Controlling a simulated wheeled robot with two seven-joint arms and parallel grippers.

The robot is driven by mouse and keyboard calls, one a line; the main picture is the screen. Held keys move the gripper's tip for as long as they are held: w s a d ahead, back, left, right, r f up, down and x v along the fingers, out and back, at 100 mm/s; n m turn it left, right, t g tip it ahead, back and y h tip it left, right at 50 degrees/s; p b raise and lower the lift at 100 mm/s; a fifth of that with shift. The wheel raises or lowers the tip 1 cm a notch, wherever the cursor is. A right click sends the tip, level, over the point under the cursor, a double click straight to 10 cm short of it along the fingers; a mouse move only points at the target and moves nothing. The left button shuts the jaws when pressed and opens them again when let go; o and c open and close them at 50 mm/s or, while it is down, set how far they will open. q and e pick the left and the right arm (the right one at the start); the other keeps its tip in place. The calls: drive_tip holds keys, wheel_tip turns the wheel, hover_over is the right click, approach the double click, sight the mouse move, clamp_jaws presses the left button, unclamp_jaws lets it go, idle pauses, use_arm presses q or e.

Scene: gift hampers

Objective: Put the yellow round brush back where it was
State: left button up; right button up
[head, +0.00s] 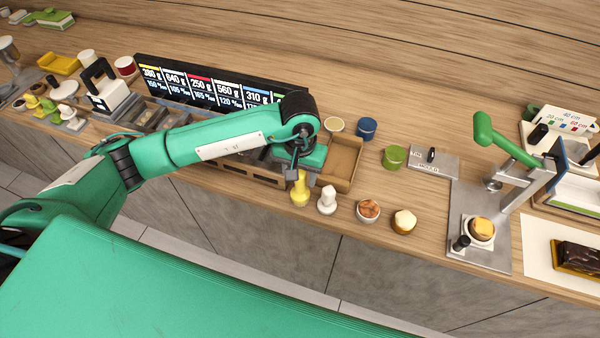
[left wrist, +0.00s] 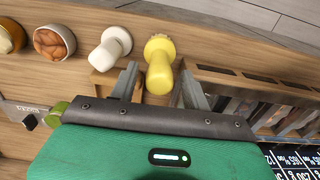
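The yellow round brush (head: 300,190) stands upright near the front edge of the counter, in front of the wooden tray. It also shows in the left wrist view (left wrist: 160,70), with its round handle toward me. My left gripper (head: 302,175) is above it, pointing down. In the left wrist view its two fingers (left wrist: 158,86) are apart, one on each side of the handle, with a visible gap. A white round brush (head: 327,200) stands just right of the yellow one, close to one finger. My right gripper is not in view.
A wooden tray (head: 345,160) is just behind the brushes. Bowls of brown food (head: 368,211) and cream-topped food (head: 404,221) stand to the right. Green (head: 394,157) and blue (head: 366,128) tins stand behind. A metal press (head: 500,180) is further right.

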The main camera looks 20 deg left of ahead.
use_arm(q)
drive_tip(key=shift+r, duration=0.4)
wheel_tip(320, 180, up, 12)
drive_tip(key=b, duration=0.4)
drive_tip(key=shift+f, duration=0.25)
